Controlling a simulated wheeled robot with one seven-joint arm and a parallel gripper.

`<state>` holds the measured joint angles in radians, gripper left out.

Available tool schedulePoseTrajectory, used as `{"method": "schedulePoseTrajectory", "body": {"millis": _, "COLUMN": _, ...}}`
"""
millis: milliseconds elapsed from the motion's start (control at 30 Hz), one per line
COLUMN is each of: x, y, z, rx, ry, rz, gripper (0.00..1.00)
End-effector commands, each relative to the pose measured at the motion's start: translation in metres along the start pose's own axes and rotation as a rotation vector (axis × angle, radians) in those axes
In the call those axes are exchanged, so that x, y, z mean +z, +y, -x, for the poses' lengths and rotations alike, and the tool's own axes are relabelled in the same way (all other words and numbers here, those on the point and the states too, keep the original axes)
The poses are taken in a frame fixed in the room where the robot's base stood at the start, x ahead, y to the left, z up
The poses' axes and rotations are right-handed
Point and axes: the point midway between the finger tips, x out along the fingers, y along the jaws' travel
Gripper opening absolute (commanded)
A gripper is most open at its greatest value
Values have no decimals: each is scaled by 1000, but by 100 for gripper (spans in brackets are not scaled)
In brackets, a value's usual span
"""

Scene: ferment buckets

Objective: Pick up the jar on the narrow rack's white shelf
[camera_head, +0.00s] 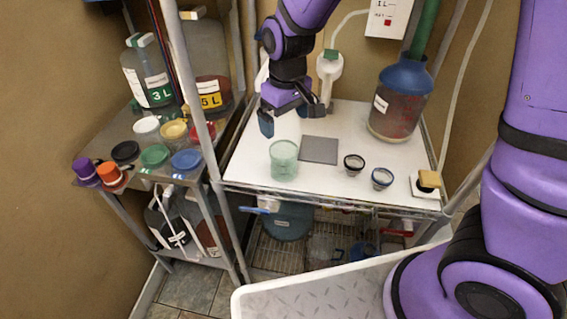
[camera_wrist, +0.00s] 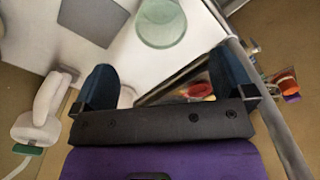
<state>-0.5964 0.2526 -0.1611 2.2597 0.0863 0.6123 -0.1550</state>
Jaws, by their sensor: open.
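The jar (camera_head: 284,160) is pale green, see-through and upright on the rack's white shelf (camera_head: 240,165), near its left front. The jar also shows in the wrist view (camera_wrist: 161,22), at the top, beyond the fingertips. My gripper (camera_head: 288,118) is open and empty, above the shelf's back left part, behind the jar in the head view. In the wrist view its two dark blue fingers (camera_wrist: 115,85) stand wide apart, and the jar is apart from both.
A grey square plate (camera_head: 319,150) lies right of the jar. Two small dark-rimmed cups (camera_head: 354,165) stand farther right. A large blue-topped bucket (camera_head: 401,95) stands at the back right. A white spray bottle (camera_head: 329,72) stands behind my gripper. A rack post (camera_head: 190,80) rises at the left.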

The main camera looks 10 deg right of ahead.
Motion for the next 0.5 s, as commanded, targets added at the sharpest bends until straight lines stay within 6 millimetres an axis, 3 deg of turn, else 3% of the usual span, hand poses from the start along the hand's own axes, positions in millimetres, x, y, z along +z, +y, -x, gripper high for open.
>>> {"method": "schedulePoseTrajectory", "body": {"millis": 500, "x": -6, "y": -8, "z": -66, "rx": 7, "ry": -25, "rz": 28, "gripper": 100}}
